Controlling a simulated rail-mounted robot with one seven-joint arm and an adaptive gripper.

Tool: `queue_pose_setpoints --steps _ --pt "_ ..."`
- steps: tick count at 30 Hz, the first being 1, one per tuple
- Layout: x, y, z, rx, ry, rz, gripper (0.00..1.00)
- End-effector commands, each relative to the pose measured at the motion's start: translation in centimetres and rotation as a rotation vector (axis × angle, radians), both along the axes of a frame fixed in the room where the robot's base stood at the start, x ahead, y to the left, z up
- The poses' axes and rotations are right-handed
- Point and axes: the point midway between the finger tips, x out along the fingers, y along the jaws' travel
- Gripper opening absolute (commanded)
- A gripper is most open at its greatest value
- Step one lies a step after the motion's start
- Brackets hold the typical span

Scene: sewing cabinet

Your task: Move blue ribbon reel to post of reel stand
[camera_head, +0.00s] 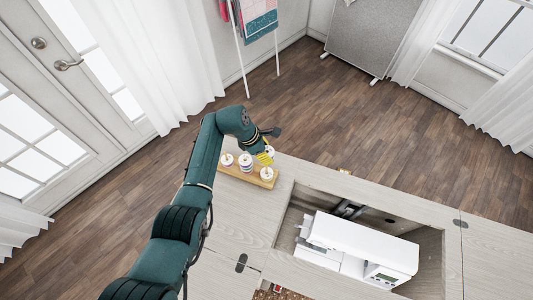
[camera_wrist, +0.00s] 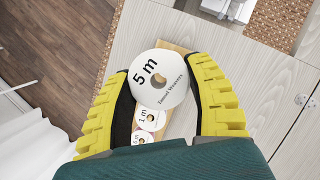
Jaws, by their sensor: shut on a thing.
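My gripper (camera_head: 268,152) has yellow fingers and is over the back right end of the reel stand (camera_wrist: 171,46). In the wrist view the gripper (camera_wrist: 160,88) is shut on a reel (camera_wrist: 150,68) with a white face marked "5 m" and a centre hole. This face is toward the camera; the ribbon colour is hidden, so I cannot confirm that it is blue. The stand is a wooden board at the cabinet's back left corner. I cannot tell whether a post is below the held reel's hole.
Other reels sit on the stand: a left one (camera_head: 227,160), a stacked middle one (camera_head: 246,162) and a right front one (camera_head: 267,174). A white sewing machine (camera_head: 360,245) sits in the cabinet opening to the right. The tabletop (camera_head: 238,215) in front is clear.

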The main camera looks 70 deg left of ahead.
Motion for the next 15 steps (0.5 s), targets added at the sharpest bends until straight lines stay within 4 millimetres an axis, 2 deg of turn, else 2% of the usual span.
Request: queue_pose_setpoints --steps 13,15 --pt "-0.1 -0.1 -5.9 -0.003 0.002 0.0 0.27" --pt "0.0 -0.1 -4.9 -0.001 0.001 0.001 0.27"
